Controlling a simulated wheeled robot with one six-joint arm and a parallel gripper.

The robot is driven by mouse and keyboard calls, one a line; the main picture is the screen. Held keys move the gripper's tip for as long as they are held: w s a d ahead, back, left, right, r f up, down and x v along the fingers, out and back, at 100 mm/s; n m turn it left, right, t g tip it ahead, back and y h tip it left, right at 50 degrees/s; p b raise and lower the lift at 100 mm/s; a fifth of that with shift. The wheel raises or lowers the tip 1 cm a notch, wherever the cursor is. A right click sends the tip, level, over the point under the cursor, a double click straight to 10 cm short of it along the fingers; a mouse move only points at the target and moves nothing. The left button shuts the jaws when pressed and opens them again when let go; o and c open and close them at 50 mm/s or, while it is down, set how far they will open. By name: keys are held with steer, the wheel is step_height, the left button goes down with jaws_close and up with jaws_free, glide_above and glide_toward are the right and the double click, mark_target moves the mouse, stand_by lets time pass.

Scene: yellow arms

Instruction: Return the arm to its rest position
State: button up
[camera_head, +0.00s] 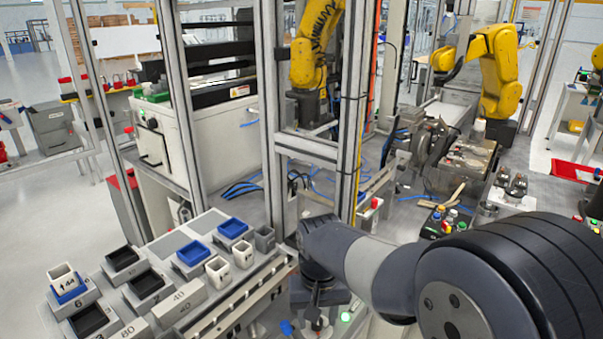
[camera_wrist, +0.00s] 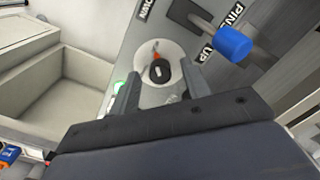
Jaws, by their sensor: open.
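My arm (camera_head: 375,265) reaches from the lower right of the head view to the middle, with the wrist bent down. My gripper (camera_wrist: 160,78) is open in the wrist view, its two fingers apart and pointing at a grey panel. A black rotary switch (camera_wrist: 159,71) on a round pale plate with a red mark shows between the fingers. I cannot tell whether they touch it. In the head view my gripper (camera_head: 318,310) is small and dark, low over the front panel, its fingertips hard to make out.
A blue-tipped lever (camera_wrist: 233,43) stands close right of the fingers. A lit green button (camera_wrist: 119,87) is beside the left finger. In the head view, a rack with blue and black bins (camera_head: 190,253) is left of my arm, and a metal frame post (camera_head: 352,110) rises behind it.

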steer(key=n+b, duration=0.2)
steer(key=n, duration=0.4)
steer(key=shift+n, duration=0.3)
steer(key=shift+r, duration=1.05)
